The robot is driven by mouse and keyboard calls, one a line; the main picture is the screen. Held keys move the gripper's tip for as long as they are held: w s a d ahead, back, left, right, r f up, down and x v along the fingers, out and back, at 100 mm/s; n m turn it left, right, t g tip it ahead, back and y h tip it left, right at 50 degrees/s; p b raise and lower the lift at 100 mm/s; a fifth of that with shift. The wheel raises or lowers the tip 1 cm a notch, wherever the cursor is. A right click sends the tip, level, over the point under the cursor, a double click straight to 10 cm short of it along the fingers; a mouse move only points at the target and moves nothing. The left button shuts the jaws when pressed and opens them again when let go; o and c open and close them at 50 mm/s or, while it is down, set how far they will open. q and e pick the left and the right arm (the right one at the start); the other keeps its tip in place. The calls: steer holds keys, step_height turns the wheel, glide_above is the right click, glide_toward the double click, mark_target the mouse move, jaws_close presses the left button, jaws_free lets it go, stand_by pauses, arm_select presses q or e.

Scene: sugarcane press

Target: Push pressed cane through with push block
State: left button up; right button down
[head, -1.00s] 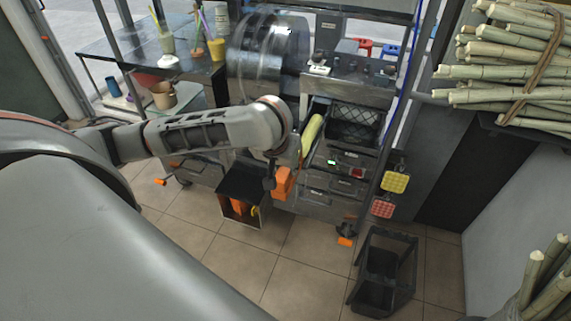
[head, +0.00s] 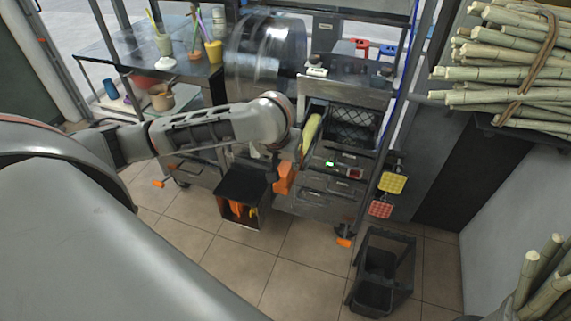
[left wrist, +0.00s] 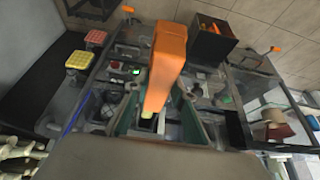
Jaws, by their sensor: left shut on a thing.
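The orange push block (head: 285,177) is at the front of the press cabinet, below the pressed cane. It also shows large in the left wrist view (left wrist: 166,62). My left gripper (head: 288,164) is shut on the block; the wrist partly hides the grip in the head view. The pressed cane (head: 312,130) is a pale yellow-green length lying tilted in the slot left of the mesh basket. Its lower end is hidden behind my wrist. I cannot tell whether block and cane touch. My right gripper is not in view.
A dark open box (head: 242,190) with orange items stands below my left wrist. A black mesh basket (head: 352,125) sits right of the slot. A black bin (head: 383,270) stands on the floor at right. Cane bundles (head: 515,60) lie upper right.

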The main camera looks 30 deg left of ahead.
arm_select(q)
steer(key=shift+w+a, duration=0.5)
steer(key=shift+w, duration=1.65)
steer(key=shift+w+a, duration=0.55)
steer(key=shift+w, duration=1.6)
steer(key=shift+w+a, duration=0.5)
steer(key=shift+w, duration=1.65)
steer(key=shift+s+d, duration=0.2)
steer(key=shift+s, duration=0.65)
steer(key=shift+s+d, duration=0.2)
steer(key=shift+s, duration=0.6)
steer(key=shift+s+d, duration=0.2)
steer(key=shift+s, duration=0.65)
steer(key=shift+w+r+v, duration=0.1)
steer(key=shift+w+v, duration=0.05)
steer(key=shift+v, duration=1.45)
steer(key=shift+w+r+v, duration=0.1)
steer(key=shift+w+v, duration=0.1)
steer(key=shift+v, duration=1.4)
steer(key=shift+w+r+v, duration=0.1)
steer(key=shift+w+v, duration=0.05)
steer(key=shift+v, duration=1.4)
steer(key=shift+a+f, duration=0.1)
steer(key=shift+a, duration=0.05)
